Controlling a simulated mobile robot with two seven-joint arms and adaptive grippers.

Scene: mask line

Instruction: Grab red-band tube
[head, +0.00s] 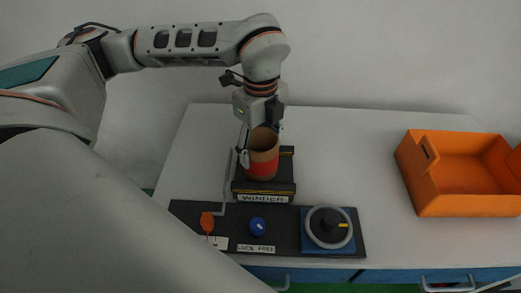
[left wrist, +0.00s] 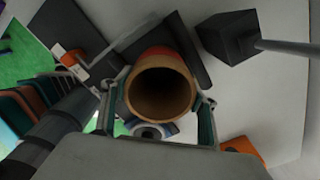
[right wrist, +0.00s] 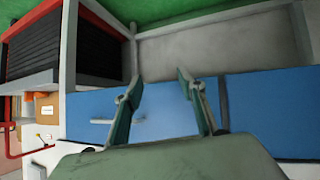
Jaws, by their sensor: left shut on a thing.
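The red-band tube (head: 262,158) is a brown cardboard cylinder with a wide red band. It stands upright at the black block labelled WINDER (head: 264,188) in the head view. My left gripper (head: 260,138) comes down from above and is shut on the tube, with a finger on each side of its upper part. In the left wrist view the tube's open end (left wrist: 160,92) faces the camera between the two fingers, and some red shows behind the rim. I cannot tell whether the tube's bottom touches the block. My right gripper (right wrist: 198,100) is open and empty, in front of blue drawer fronts.
A black panel (head: 285,240) at the table's front carries an orange lever (head: 207,221), a blue knob (head: 257,225) and a round dial (head: 330,227). A thin grey rod rises left of the tube. An orange bin (head: 440,204) stands at the right. The white table (head: 350,145) between is clear.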

